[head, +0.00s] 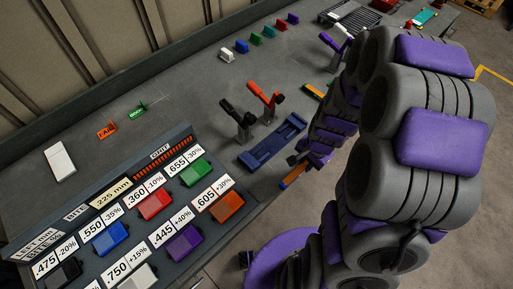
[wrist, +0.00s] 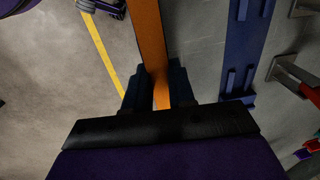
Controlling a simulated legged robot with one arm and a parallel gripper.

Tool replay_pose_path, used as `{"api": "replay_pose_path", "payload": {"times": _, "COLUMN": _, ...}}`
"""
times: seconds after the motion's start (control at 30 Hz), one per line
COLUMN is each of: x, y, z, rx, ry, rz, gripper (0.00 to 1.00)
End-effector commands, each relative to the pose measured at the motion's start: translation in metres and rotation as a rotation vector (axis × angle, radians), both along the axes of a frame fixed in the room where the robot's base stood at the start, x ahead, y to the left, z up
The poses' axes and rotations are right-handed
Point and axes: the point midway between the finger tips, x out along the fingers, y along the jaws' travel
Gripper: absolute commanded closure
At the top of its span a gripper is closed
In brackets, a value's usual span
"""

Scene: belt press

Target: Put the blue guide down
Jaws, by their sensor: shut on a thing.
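The blue guide (head: 272,145) lies flat on the grey bench near its front edge, clear of my gripper. It also shows at the upper right of the wrist view (wrist: 238,50). My gripper (wrist: 159,88) is shut on a long orange bar (wrist: 146,30), with one dark finger on each side of it. In the head view the orange bar (head: 294,176) shows just right of the blue guide, by the bench edge. My arm hides part of the bar there, and I cannot tell whether it touches the bench.
Levers with a black handle (head: 238,116) and a red handle (head: 262,95) stand behind the guide. A sloped panel (head: 130,205) with coloured buttons fills the lower left. Small coloured blocks (head: 255,38) line the back. The bench middle (head: 185,105) is clear.

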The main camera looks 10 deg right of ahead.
Motion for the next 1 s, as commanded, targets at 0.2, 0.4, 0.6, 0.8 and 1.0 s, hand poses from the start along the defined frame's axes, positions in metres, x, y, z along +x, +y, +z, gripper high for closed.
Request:
{"api": "replay_pose_path", "payload": {"times": 0.2, "x": 0.028, "y": 0.023, "z": -0.006, "rx": -0.01, "ry": 0.0, "rz": -0.008, "gripper": 1.0}}
{"api": "replay_pose_path", "payload": {"times": 0.4, "x": 0.072, "y": 0.042, "z": -0.01, "rx": -0.015, "ry": -0.001, "rz": -0.006, "gripper": 1.0}}
{"api": "replay_pose_path", "payload": {"times": 0.6, "x": 0.112, "y": 0.05, "z": -0.014, "rx": -0.011, "ry": 0.001, "rz": -0.007, "gripper": 1.0}}
{"api": "replay_pose_path", "payload": {"times": 0.8, "x": 0.136, "y": 0.055, "z": -0.016, "rx": -0.007, "ry": 0.001, "rz": -0.01, "gripper": 1.0}}
{"api": "replay_pose_path", "payload": {"times": 1.0, "x": 0.145, "y": 0.062, "z": -0.016, "rx": -0.011, "ry": 0.001, "rz": -0.01, "gripper": 1.0}}
